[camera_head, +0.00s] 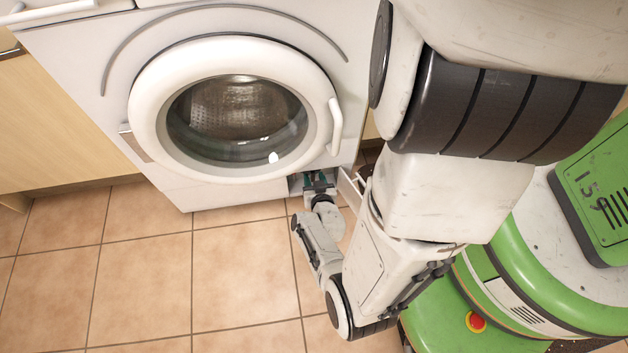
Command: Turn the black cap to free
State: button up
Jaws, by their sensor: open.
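My gripper (318,181) is at the small open recess (296,184) in the lower right front of the white washing machine (95,75). Its fingers show as small dark and teal parts at the opening and point into it. They are apart, but they are too small to see in detail. I cannot make out the black cap; the gripper and the shadow in the recess cover that spot. I cannot tell whether the fingers touch anything.
The white flap (349,188) stands open just right of my gripper. The round washer door (148,115) is closed above, with its handle (336,126) at right. Wooden cabinets (50,120) stand at left. The tiled floor (145,280) is clear at front left.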

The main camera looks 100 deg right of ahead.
jog(key=shift+d+f, duration=0.15)
jog(key=shift+d, duration=0.25)
grip_shut()
